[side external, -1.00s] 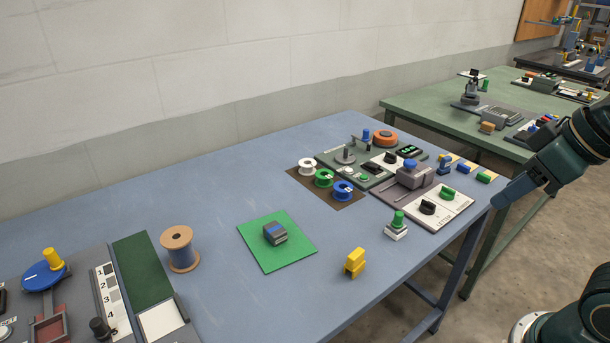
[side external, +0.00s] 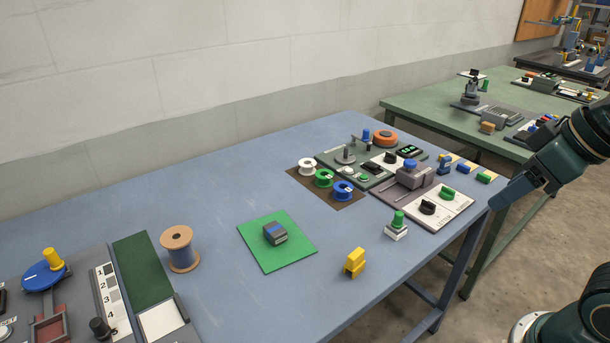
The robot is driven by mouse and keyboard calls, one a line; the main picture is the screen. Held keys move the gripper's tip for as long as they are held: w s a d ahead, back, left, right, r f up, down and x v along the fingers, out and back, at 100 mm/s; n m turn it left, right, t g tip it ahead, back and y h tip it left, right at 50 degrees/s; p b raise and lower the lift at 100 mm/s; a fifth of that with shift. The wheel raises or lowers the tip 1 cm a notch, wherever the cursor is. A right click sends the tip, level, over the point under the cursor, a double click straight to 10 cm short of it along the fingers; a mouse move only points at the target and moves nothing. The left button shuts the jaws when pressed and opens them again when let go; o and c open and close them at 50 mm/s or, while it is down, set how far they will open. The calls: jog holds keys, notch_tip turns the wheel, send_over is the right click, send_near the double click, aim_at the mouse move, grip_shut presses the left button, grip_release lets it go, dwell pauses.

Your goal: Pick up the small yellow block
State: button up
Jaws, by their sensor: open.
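A yellow stepped block (side external: 355,262) stands on the blue table (side external: 225,215) near its front edge. My gripper (side external: 498,200) comes in from the right, seen side-on, above the table's right edge and apart from the yellow stepped block. It is open, with nothing seen in it.
A green mat (side external: 290,256) with a grey-blue block (side external: 275,233) lies mid-table. A green-topped button piece (side external: 397,226) stands right of the yellow stepped block. Spools (side external: 323,178) and control panels (side external: 370,183) fill the back right. A wooden spool (side external: 181,249) stands left.

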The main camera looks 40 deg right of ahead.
jog(key=n+g+y, duration=0.5)
jog(key=n+g, duration=0.1)
jog(key=n, duration=1.2)
send_over(358, 254)
jog(key=d, duration=0.5)
notch_tip(358, 254, down, 12)
jog(key=shift+w+f, duration=0.15)
jog(key=shift+w, duration=0.15)
jog(key=shift+f, duration=0.1)
jog(key=shift+x, duration=4.2)
jog(key=shift+w, duration=0.1)
jog(key=shift+x, duration=1.9)
jog(key=shift+a+f, duration=0.3)
jog(key=shift+f, duration=0.3)
